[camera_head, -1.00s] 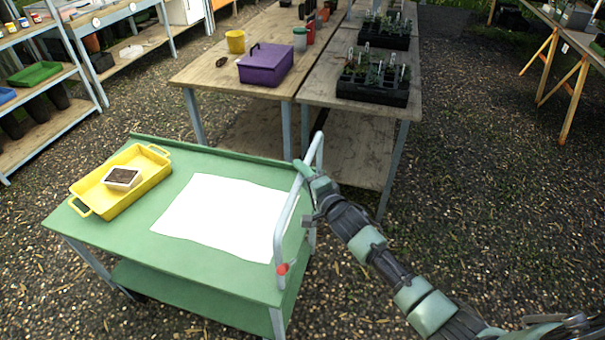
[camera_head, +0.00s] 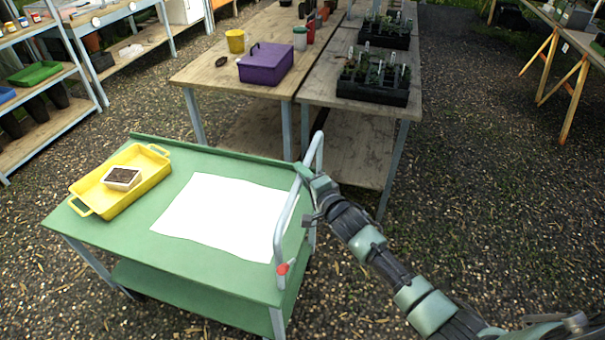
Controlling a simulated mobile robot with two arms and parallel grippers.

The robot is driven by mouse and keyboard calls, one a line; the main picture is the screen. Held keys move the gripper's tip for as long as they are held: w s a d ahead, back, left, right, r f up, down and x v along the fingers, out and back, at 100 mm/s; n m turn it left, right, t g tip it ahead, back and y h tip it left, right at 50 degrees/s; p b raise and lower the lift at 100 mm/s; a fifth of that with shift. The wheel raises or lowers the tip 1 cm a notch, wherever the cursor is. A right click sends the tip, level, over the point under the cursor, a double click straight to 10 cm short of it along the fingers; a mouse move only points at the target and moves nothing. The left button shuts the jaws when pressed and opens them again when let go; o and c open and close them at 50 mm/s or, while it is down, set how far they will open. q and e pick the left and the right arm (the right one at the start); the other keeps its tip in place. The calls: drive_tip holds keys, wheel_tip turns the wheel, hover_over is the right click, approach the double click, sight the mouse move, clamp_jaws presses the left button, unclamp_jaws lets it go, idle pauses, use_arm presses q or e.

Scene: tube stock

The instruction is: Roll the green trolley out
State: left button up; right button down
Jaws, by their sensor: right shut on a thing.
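The green trolley (camera_head: 130,225) stands in the lower left, with a green top, a lower shelf and grey legs. Its pale grey push handle (camera_head: 287,215) rises along its right end, with a small red part (camera_head: 283,268) near the handle's front foot. My right gripper (camera_head: 307,176) is shut on the handle's far part, reaching in from the lower right; its fingertips are partly hidden. A yellow tray (camera_head: 150,180) holding a small white pot of soil (camera_head: 121,178) sits on the trolley's left. A white sheet (camera_head: 220,215) lies on its top. My left gripper is not in view.
Wooden tables (camera_head: 215,72) stand close behind the trolley, carrying a purple box (camera_head: 266,64) and black plant trays (camera_head: 373,88). Shelves (camera_head: 75,62) are at left and a trestle table (camera_head: 560,35) at far right. The gravel floor (camera_head: 480,180) on the right is clear.

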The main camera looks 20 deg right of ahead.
drive_tip(key=shift+s+d+f, duration=0.1)
idle(0.7)
drive_tip(key=s+d+p, duration=0.2)
drive_tip(key=s+d, duration=0.6)
drive_tip(key=d, duration=0.3)
drive_tip(key=s+d+p, duration=0.3)
drive_tip(key=s+d, duration=0.5)
drive_tip(key=d, duration=0.4)
drive_tip(key=shift+d, duration=0.25)
drive_tip(key=c, duration=1.3)
unclamp_jaws()
drive_tip(key=shift+w, duration=0.1)
drive_tip(key=v, duration=0.7)
drive_tip(key=shift+s, duration=0.4)
